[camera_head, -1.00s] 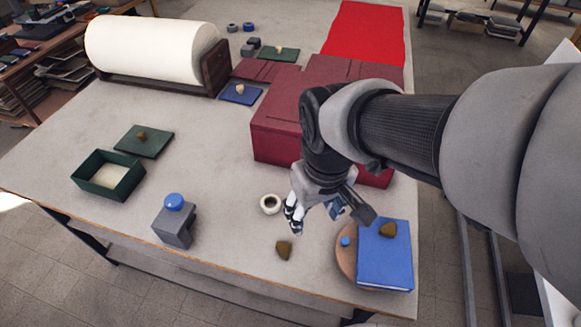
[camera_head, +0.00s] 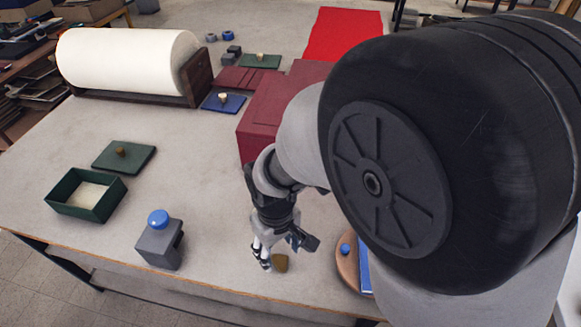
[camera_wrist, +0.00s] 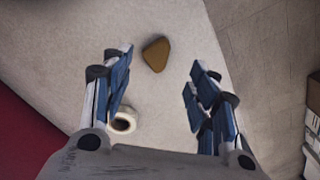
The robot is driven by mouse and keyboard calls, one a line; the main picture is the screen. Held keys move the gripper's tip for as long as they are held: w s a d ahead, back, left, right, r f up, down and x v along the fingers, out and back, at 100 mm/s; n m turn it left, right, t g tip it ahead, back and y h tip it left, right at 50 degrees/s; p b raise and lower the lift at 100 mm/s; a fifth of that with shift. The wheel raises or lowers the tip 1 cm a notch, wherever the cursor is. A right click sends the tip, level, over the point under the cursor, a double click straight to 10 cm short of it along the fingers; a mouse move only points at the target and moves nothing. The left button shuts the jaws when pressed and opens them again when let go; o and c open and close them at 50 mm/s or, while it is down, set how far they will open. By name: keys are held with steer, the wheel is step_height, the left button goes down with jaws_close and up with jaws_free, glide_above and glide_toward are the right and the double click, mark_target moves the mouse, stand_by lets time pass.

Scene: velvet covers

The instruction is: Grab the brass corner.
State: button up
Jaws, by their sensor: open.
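A brass corner (camera_head: 280,263), a small brownish-gold rounded triangle, lies flat near the table's front edge. In the wrist view the brass corner (camera_wrist: 156,54) lies on the bare grey table, ahead of the space between my fingertips. My gripper (camera_head: 281,249) is just beside and above it, fingers pointing down. The wrist view shows my gripper (camera_wrist: 159,78) with its two blue-padded fingers apart and nothing between them. The corner looks clear of both fingers. Another brass-coloured piece (camera_head: 120,152) sits on a dark green board at the left.
A white tape roll (camera_wrist: 123,122) lies beside one finger. A grey block with a blue knob (camera_head: 160,245) stands left of my gripper. A round wooden board (camera_head: 348,262) and blue book (camera_head: 364,270) are mostly hidden by my arm. A dark red box (camera_head: 258,118) stands behind.

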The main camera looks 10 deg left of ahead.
mark_target(282, 260)
steer(key=f+b, duration=0.1)
steer(key=f, duration=0.2)
steer(key=f+b, duration=0.1)
steer(key=f, duration=0.1)
steer(key=shift+w+d+f+b, duration=0.25)
steer(key=shift+w+f+b, duration=0.05)
steer(key=shift+f, duration=0.05)
steer(key=shift+r, duration=0.1)
steer(key=shift+c, duration=0.5)
steer(key=c, duration=0.9)
steer(key=shift+o, duration=0.2)
steer(key=shift+r, duration=0.1)
